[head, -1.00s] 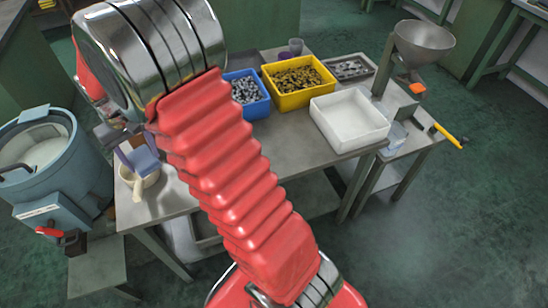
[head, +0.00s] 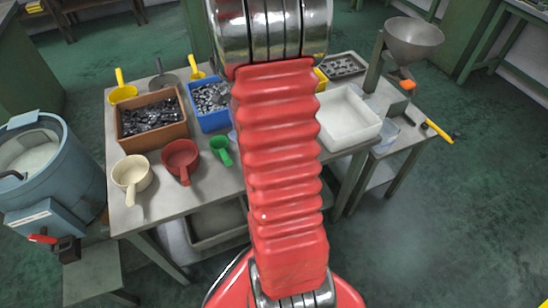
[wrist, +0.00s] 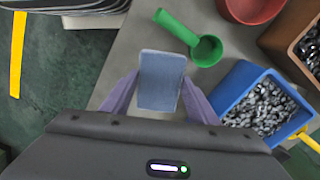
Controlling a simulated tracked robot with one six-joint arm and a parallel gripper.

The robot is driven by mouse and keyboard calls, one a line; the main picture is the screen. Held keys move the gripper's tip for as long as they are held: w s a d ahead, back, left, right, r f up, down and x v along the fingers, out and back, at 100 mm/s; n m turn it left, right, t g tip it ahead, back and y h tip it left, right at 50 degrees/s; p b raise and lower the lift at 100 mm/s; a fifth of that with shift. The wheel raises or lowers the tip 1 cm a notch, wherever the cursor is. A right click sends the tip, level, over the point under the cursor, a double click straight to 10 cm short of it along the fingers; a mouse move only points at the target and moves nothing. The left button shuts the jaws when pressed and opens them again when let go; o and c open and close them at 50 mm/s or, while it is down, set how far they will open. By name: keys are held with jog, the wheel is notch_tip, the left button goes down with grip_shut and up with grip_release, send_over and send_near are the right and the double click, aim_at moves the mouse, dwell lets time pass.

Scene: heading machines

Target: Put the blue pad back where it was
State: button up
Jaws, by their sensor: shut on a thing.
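The blue pad (wrist: 161,80) is a flat, pale blue rectangular block. In the wrist view it sits between the two purple fingers of my gripper (wrist: 160,92), which is shut on it. The pad is above the grey table, just left of the green scoop (wrist: 195,38) and the blue bin (wrist: 262,103) in that view. Whether it touches the table cannot be told. In the head view my own red arm hides the gripper and the pad.
In the head view the table holds a cream pot (head: 131,174), red pot (head: 181,158), brown bin (head: 122,124) of dark parts and white bin (head: 345,121). A hopper (head: 418,42) stands right. Bare tabletop (head: 205,185) shows at the front; a blue drum (head: 45,190) stands left.

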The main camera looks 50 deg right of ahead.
jog(key=s+d+m, duration=0.4)
jog(key=s, duration=0.3)
jog(key=shift+d+f+m, duration=0.15)
jog(key=shift+d+m, duration=0.2)
jog(key=shift+m, duration=0.05)
jog(key=shift+f, duration=0.1)
jog(key=shift+f, duration=3.05)
jog(key=shift+f, duration=1.85)
jog(key=shift+f, duration=0.1)
jog(key=o, duration=1.1)
